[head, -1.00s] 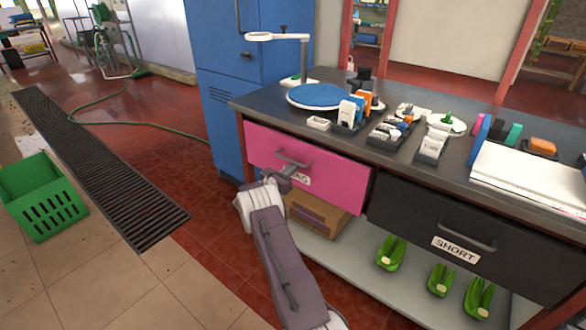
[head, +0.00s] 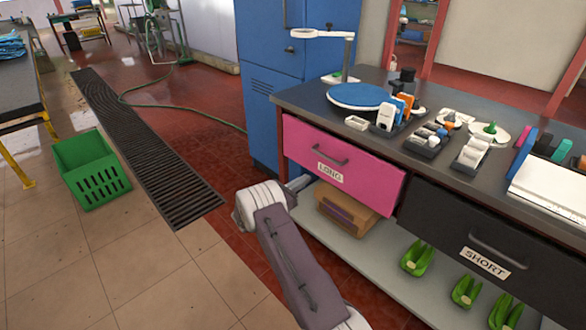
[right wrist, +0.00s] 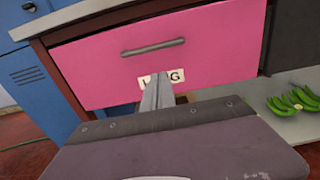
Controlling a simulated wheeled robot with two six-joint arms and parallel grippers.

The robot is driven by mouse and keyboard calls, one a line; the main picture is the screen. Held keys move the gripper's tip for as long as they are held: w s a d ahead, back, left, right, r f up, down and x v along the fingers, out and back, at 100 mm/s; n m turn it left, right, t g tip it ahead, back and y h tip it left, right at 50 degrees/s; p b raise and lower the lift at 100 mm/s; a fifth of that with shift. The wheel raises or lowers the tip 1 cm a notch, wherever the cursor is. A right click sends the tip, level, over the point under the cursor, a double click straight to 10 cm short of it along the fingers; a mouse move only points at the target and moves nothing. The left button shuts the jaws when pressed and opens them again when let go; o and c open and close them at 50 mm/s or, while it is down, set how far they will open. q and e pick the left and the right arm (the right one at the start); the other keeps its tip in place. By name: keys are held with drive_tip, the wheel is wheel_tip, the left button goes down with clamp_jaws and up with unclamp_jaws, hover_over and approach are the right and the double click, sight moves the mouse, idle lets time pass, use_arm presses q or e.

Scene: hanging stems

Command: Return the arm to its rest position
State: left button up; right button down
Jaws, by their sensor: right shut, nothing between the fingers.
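My right arm rises from the bottom of the head view. Its gripper (head: 300,183) is partly hidden behind my wrist, below and left of the pink drawer (head: 372,182) labelled LONG. In the right wrist view the shut, empty fingers (right wrist: 157,90) point at the drawer front and cover part of its label. They are apart from the drawer handle (right wrist: 152,47), which is free; the handle also shows in the head view (head: 330,154). The pink drawer looks closed. My left gripper is not in view.
A black drawer labelled SHORT (head: 455,225) is beside the pink one. The counter (head: 455,98) above holds a blue disc and small trays. A cardboard box (head: 345,212) and green bunches sit on the lower shelf. A green crate (head: 92,168) stands on open floor at left.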

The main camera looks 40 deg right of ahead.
wheel_tip(320, 180, up, 7)
drive_tip(key=w+a+m+t, duration=0.1)
drive_tip(key=w+a, duration=0.1)
drive_tip(key=w, duration=0.1)
drive_tip(key=s+a+r+m+g+y, duration=0.1)
drive_tip(key=s+a+r+m+y, duration=0.1)
drive_tip(key=s+a+r+m, duration=0.3)
drive_tip(key=s+a+f+m+g+y, duration=0.1)
drive_tip(key=s+a+f+m+y, duration=0.6)
drive_tip(key=s+a, duration=0.5)
drive_tip(key=s+a+f+m+y, duration=0.4)
drive_tip(key=s+a+f+y, duration=0.45)
drive_tip(key=a, duration=0.55)
wheel_tip(320, 180, up, 27)
drive_tip(key=m+t+p, duration=0.1)
drive_tip(key=m+p, duration=0.1)
drive_tip(key=p, duration=2.3)
drive_tip(key=shift+w+a+f+y, duration=0.2)
drive_tip(key=shift+a+y, duration=0.15)
